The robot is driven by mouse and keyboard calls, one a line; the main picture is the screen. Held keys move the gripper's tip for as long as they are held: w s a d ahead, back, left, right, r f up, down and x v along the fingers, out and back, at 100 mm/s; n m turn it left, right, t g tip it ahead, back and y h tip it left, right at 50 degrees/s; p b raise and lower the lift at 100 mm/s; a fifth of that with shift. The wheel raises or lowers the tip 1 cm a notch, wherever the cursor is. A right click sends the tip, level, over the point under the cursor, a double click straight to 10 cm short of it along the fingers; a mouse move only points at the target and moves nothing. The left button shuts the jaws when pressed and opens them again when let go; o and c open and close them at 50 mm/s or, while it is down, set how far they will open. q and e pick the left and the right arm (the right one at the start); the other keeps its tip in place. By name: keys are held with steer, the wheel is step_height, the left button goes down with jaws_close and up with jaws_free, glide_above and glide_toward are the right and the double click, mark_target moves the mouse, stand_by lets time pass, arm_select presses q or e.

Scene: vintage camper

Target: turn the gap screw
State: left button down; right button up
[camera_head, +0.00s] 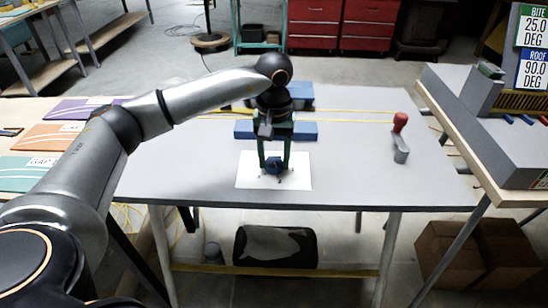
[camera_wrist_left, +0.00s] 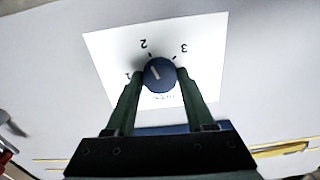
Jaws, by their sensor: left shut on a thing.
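The gap screw is a round dark-blue knob (camera_head: 274,165) with a white pointer line, on a white card (camera_head: 300,178) near the front edge of the grey table. In the left wrist view the knob (camera_wrist_left: 160,74) sits among the printed marks 1, 2 and 3 on the card (camera_wrist_left: 205,40). Its pointer tilts up and left, between 1 and 2. My left gripper (camera_head: 274,163) reaches down from above, with its green fingers shut on either side of the knob; they also show in the left wrist view (camera_wrist_left: 161,88). My right gripper is not in view.
Blue blocks (camera_head: 300,131) and yellow strips lie behind the knob. A red-and-grey tool (camera_head: 400,135) stands at the table's right. A side bench (camera_head: 500,150) with readouts BITE 25.0 DEG and ROOF 90.0 DEG is at the right.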

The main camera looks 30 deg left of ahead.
mark_target(274, 162)
arm_select(q)
steer(key=shift+c, duration=1.3)
jaws_free()
step_height(274, 162, up, 13)
steer(key=shift+f+p, duration=0.2)
steer(key=shift+p, duration=0.1)
